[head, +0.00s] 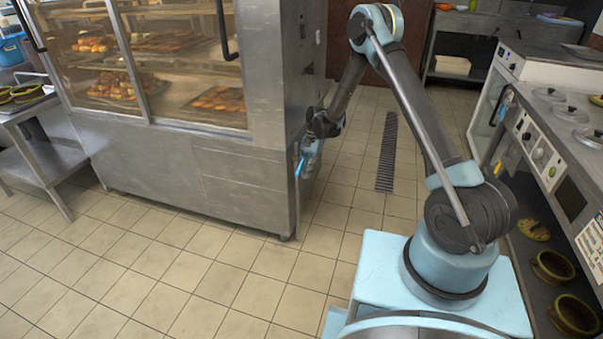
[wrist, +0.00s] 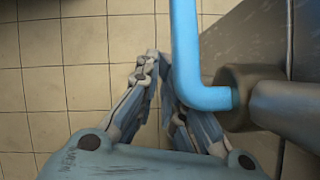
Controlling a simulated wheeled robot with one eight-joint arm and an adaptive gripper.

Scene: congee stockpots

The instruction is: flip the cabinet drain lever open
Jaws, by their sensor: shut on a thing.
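The blue drain lever (wrist: 187,50) is a bent rod in the wrist view. Its long arm runs down from the top edge, then bends right into a dark round valve fitting (wrist: 237,97) on a pipe. In the head view the lever (head: 299,168) shows as a thin blue bar at the cabinet's lower right corner. The exact contact is hard to make out. My gripper also shows small in the head view (head: 309,148).
The steel display cabinet (head: 240,185) with trays of pastries stands left of my arm. A floor drain grate (head: 387,150) lies behind it in the aisle. A stove counter (head: 540,150) with pots below is on the right. The tiled floor in front is clear.

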